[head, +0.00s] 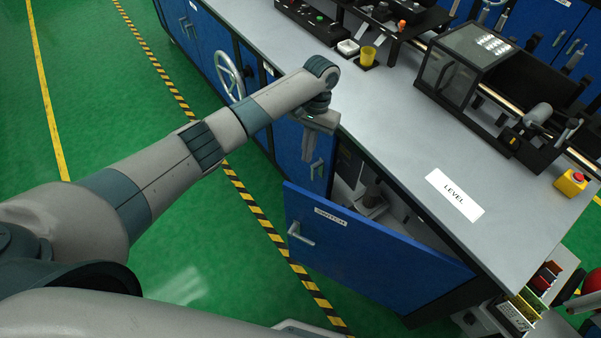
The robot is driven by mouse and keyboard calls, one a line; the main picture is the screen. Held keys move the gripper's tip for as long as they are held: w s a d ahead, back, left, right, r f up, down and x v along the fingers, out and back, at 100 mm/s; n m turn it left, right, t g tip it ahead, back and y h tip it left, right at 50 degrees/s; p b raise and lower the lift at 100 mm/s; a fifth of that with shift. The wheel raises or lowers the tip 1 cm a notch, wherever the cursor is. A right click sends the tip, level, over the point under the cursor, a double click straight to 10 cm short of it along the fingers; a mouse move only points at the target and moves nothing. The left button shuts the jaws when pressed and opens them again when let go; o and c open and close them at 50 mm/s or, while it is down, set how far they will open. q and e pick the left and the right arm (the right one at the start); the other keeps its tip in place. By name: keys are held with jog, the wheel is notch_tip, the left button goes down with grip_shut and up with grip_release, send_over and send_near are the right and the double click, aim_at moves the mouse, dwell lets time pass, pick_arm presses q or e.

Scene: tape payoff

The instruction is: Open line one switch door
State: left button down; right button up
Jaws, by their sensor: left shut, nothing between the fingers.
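The blue switch door (375,262), labelled SWITCH, stands swung out from the front of the workbench. Its silver handle (299,234) is near the door's left, free edge. The cabinet opening (372,192) behind it shows grey parts inside, partly hidden by the door and the worktop. My left gripper (307,154) is shut and empty, pointing down in front of the bench, up and left of the open door and apart from its handle. My right gripper is not in view.
Another blue door (318,168) with a handle is just behind my left gripper. A handwheel (230,77) is farther left. The worktop (400,130) carries a LEVEL label, a yellow cup (367,56) and machinery. The green floor (190,245) left of the bench is clear.

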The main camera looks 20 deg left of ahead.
aim_at(296, 187)
pick_arm(q)
jog(key=s+f+p, duration=0.1)
jog(key=s+f, duration=0.1)
jog(key=f, duration=0.1)
jog(key=s+a+f+p, duration=0.1)
jog(key=s+f+p, duration=0.1)
jog(key=f, duration=0.1)
jog(key=s+f+p, duration=0.1)
jog(key=s+f, duration=0.1)
jog(key=f, duration=0.1)
jog(key=shift+s+a+f+p, duration=0.15)
jog(key=shift+a+f+p, duration=0.1)
jog(key=shift+p, duration=0.1)
jog(key=shift+s, duration=0.1)
dwell(0.5)
